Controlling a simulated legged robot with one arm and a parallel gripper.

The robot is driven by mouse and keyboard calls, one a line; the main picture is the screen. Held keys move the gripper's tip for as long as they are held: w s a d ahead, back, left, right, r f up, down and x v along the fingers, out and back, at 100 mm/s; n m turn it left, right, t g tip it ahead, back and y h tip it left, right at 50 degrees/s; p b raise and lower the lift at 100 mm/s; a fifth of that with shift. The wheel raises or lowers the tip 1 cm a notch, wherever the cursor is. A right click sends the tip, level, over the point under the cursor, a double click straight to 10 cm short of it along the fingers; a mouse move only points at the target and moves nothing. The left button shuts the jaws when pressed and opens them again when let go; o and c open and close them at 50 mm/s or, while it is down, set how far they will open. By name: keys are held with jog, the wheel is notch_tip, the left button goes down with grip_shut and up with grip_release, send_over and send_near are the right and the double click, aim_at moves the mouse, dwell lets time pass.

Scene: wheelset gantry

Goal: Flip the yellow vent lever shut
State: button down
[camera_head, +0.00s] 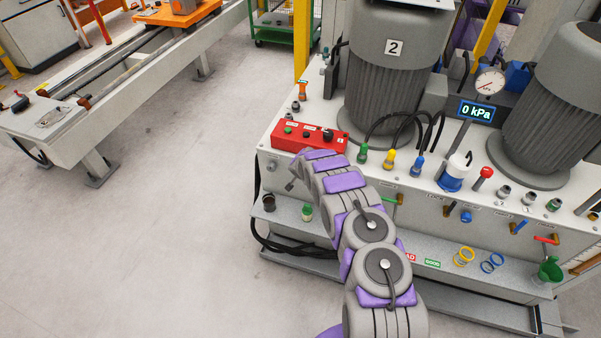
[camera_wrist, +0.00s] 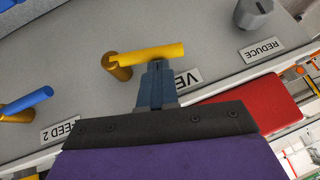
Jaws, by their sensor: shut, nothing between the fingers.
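The yellow vent lever (camera_wrist: 152,54) shows in the wrist view, reaching right from its brass pivot (camera_wrist: 118,67), roughly along the grey panel. Its label, partly hidden by my gripper, reads "VE". My gripper (camera_wrist: 157,68) is shut and empty. Its fingertips are right at the lever's lower edge in the picture, near mid-length; I cannot tell whether they touch. In the head view my arm reaches the left end of the machine's front and hides the lever.
In the wrist view, a blue lever (camera_wrist: 28,102) labelled FEED 2 is on the left, and a grey REDUCE knob (camera_wrist: 254,12) is at the upper right. In the head view, a red control box (camera_head: 309,137) sits on top, beside my arm. Open floor (camera_head: 150,230) lies left.

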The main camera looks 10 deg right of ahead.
jog(key=shift+w+a+f+g+h+b, duration=0.1)
jog(key=shift+w+f+g+h+b, duration=0.15)
jog(key=shift+f+h+b, duration=0.45)
jog(key=shift+a+n+g+h+b, duration=0.45)
jog(key=shift+h+b, duration=0.25)
jog(key=shift+b, duration=0.55)
